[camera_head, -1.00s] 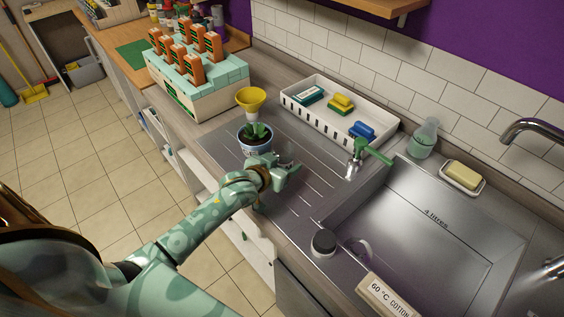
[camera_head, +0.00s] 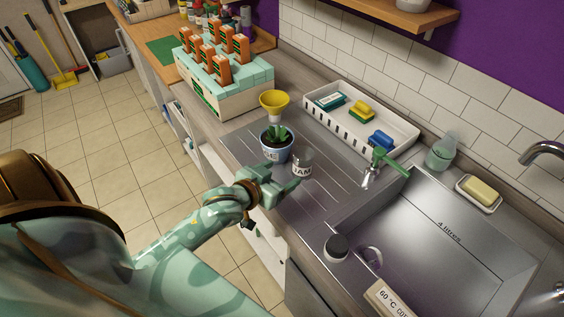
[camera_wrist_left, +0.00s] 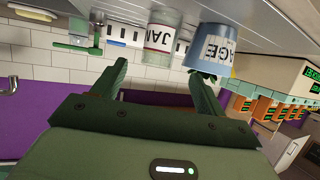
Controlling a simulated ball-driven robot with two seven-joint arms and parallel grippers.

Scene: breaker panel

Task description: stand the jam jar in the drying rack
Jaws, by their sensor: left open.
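The jam jar (camera_head: 302,166), clear with a white JAM label, stands upright on the steel draining board, just right of a potted plant (camera_head: 277,150). My left gripper (camera_head: 288,180) is open and empty, on the near side of the jar and apart from it. In the left wrist view, which is upside down, the jar (camera_wrist_left: 162,32) shows beyond the gap between my open fingers (camera_wrist_left: 160,80). A white slotted rack (camera_head: 402,146) at the wall holds sponges and brushes or blocks. My right gripper is out of view.
The plant's pot (camera_wrist_left: 212,46) stands close beside the jar. A yellow funnel (camera_head: 274,101) is behind it. A dark-topped container (camera_head: 336,248) is near the front edge. The ribbed board right of the jar is clear.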

